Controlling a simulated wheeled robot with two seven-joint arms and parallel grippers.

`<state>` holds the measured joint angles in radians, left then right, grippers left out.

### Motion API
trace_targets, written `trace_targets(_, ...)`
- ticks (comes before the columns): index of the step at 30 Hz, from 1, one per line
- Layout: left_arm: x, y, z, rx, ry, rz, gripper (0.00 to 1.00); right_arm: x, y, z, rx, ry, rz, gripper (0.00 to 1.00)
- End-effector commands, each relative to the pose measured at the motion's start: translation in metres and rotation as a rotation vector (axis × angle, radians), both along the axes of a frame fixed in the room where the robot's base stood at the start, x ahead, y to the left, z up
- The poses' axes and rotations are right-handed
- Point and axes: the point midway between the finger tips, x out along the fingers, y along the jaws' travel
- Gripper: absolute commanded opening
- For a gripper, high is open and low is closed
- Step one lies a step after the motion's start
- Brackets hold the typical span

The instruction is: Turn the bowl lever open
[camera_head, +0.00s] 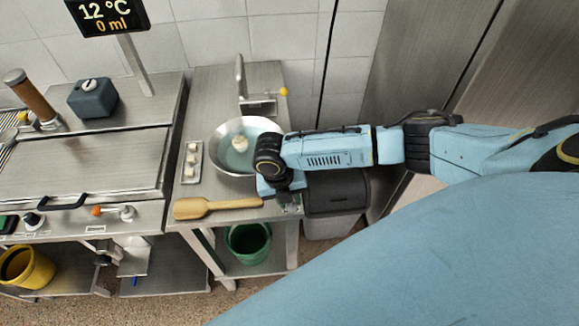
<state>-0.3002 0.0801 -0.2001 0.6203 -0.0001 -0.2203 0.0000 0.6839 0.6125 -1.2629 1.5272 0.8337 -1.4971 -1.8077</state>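A round metal bowl (219,134) is set in the steel side table and holds water with a pale lump (240,143) in it. A tap (240,78) stands behind the bowl, with a yellow knob (283,91) to its right. I cannot tell whether this knob belongs to the bowl lever. My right gripper (288,199) is at the front right of the bowl, over the table's front edge. It points down and hides what is under it. I cannot see its fingertips clearly. My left gripper is out of view.
A wooden paddle (205,207) lies along the table's front edge. A small tray (191,176) with pale pieces is left of the bowl. A green bucket (248,242) stands below. A grey bin (337,196) is to the right. A steel griddle (85,165) fills the left.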

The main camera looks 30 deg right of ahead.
Motion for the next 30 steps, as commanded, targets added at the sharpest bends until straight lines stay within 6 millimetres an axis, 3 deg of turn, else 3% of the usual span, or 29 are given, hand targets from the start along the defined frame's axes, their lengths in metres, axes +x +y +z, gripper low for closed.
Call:
trace_targets(10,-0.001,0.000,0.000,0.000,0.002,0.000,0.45,0.003,-0.003,0.002,-0.006,-0.006,-0.005,0.36)
trace_targets(14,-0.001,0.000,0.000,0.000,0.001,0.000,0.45,0.005,-0.002,0.012,-0.006,-0.009,-0.006,0.36)
trace_targets(30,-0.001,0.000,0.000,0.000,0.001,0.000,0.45,0.012,0.018,0.117,-0.004,-0.006,-0.003,0.36)
